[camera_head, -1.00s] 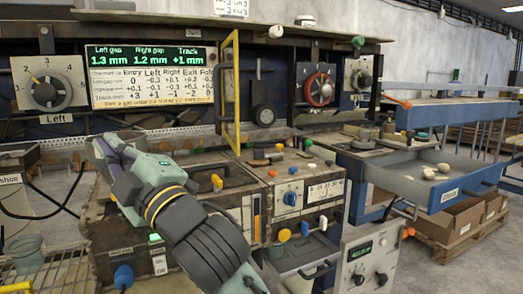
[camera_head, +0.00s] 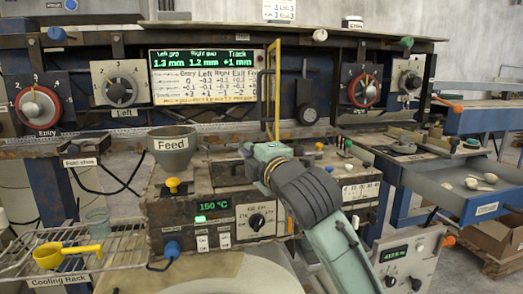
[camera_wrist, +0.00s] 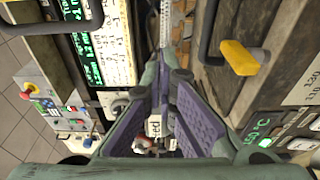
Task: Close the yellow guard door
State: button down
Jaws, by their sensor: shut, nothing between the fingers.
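The yellow guard door (camera_head: 277,88) stands upright in the middle of the machine in the head view, seen almost edge-on as a narrow yellow frame, so it juts out from the panel. A dark handle shows beside it. My gripper (camera_head: 250,152) is just below and slightly left of the door's lower end; I cannot tell whether they touch. In the wrist view my gripper's purple-padded fingers (camera_wrist: 165,68) are shut with nothing held. I cannot make out the door in the wrist view.
A grey Feed funnel (camera_head: 174,145) stands left of my gripper. A yellow knob (camera_head: 173,185) lies below it. The display panel (camera_head: 207,75) is behind, left of the door. A cooling rack (camera_head: 110,245) with a yellow scoop is at lower left. A blue drawer (camera_head: 455,190) juts out at right.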

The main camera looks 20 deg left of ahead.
jog(key=shift+w+d+p, duration=0.4)
jog(key=shift+w+d, duration=0.2)
jog(key=shift+d, duration=0.15)
jog(key=shift+w+d+p, duration=0.35)
jog(key=shift+w+d, duration=0.2)
jog(key=shift+d, duration=0.2)
jog(key=shift+d, duration=0.15)
